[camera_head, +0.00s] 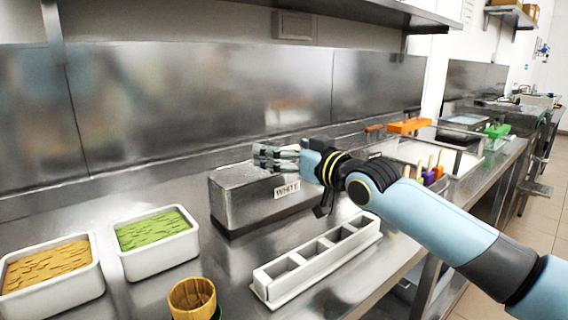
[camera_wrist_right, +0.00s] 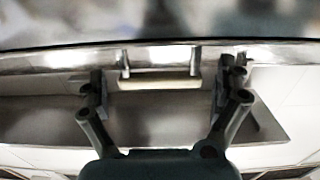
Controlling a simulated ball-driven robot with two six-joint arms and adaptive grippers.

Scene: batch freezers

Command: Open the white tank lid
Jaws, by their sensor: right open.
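The steel tank (camera_head: 245,205) with a "WHITE" label stands on the counter in the middle of the head view. Its flat metal lid (camera_head: 228,176) is on it and looks closed. In the right wrist view a pale bar handle (camera_wrist_right: 160,83) on two metal posts shows ahead of the lid's grey surface (camera_wrist_right: 160,105). My right gripper (camera_head: 263,156) is over the tank's top, reaching in from the right. In the wrist view its open fingers (camera_wrist_right: 160,78) appear on either side of the handle, with nothing held. The gripper hides part of the lid in the head view. My left gripper is out of view.
A white divided tray (camera_head: 262,284) lies in front of the tank. White tubs of green (camera_head: 158,262) and orange-brown (camera_head: 62,292) contents stand at left, with a wooden-looking cup (camera_head: 192,298) near the front. Colored utensils (camera_head: 431,176) sit at right. A steel backsplash (camera_head: 200,95) runs behind.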

